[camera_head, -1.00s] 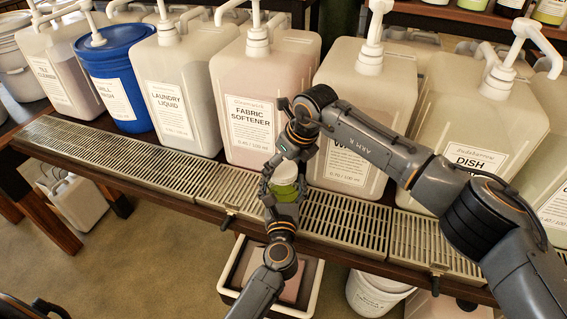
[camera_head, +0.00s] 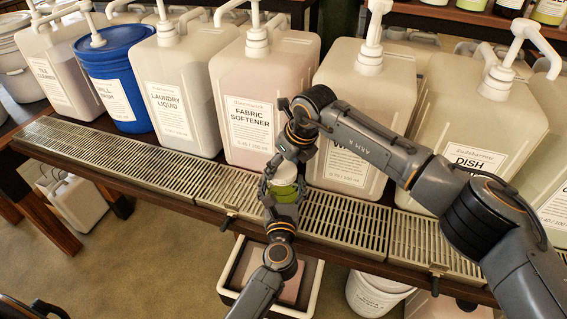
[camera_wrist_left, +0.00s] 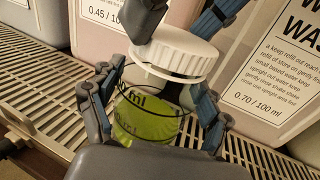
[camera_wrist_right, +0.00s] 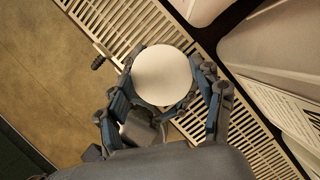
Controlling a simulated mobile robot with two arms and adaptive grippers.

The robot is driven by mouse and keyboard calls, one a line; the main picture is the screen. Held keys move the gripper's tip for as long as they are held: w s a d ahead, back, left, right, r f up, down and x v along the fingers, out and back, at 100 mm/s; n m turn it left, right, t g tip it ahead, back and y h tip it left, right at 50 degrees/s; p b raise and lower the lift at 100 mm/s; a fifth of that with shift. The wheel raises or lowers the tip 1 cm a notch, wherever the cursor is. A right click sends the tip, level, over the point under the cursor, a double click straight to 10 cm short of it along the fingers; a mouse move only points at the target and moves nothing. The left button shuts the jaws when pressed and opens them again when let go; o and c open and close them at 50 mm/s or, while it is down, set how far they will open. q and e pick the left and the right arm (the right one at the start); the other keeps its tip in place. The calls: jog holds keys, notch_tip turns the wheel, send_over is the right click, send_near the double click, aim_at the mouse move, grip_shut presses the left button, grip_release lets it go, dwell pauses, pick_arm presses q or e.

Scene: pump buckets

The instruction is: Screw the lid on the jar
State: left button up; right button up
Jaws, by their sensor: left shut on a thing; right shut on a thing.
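A clear jar (camera_wrist_left: 143,118) with green liquid and dark markings stands roughly upright between the fingers of my left gripper (camera_wrist_left: 152,105), which is shut on it. The jar also shows in the head view (camera_head: 285,193), above the drip grating. A white ribbed lid (camera_wrist_left: 176,50) is over the jar's mouth, looking slightly tilted in the left wrist view. I cannot tell whether its thread is engaged. My right gripper (camera_wrist_right: 165,92) is shut on the lid, whose round top (camera_wrist_right: 162,75) fills the space between its fingers. The jar is hidden below the lid there.
A metal drip grating (camera_head: 215,185) runs along the table's front edge. Large pump containers, including fabric softener (camera_head: 250,115) and laundry liquid (camera_head: 178,105), stand close behind. A white-rimmed tray (camera_head: 316,290) and a white bucket (camera_head: 370,297) are below the edge.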

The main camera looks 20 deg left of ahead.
jog(key=m+h, duration=0.1)
jog(key=m, duration=0.2)
jog(key=m+t+h, duration=0.1)
jog(key=m, duration=0.2)
jog(key=shift+s+a+f+m+t, duration=0.2)
jog(key=shift+m+t, duration=0.1)
jog(key=shift+m, duration=0.1)
jog(key=m+h, duration=0.1)
jog(key=m, duration=0.3)
jog(key=shift+m+h, duration=0.3)
jog(key=shift+h, duration=0.1)
jog(key=m+h, duration=0.1)
jog(key=m, duration=0.2)
jog(key=shift+w+d, duration=0.1)
jog(key=shift+d, duration=0.1)
jog(key=o, duration=1.3)
jog(key=shift+r, duration=0.1)
jog(key=n+y, duration=0.1)
jog(key=n, duration=0.2)
jog(key=n+y, duration=0.1)
jog(key=n, duration=0.2)
jog(key=shift+w+d+n+y, duration=0.1)
jog(key=shift+n+y, duration=0.2)
jog(key=shift+n, duration=0.1)
jog(key=n+y, duration=0.1)
jog(key=n, duration=0.2)
jog(key=shift+n, duration=0.4)
jog(key=n+g+y, duration=0.1)
jog(key=n+g, duration=0.1)
jog(key=n, duration=0.2)
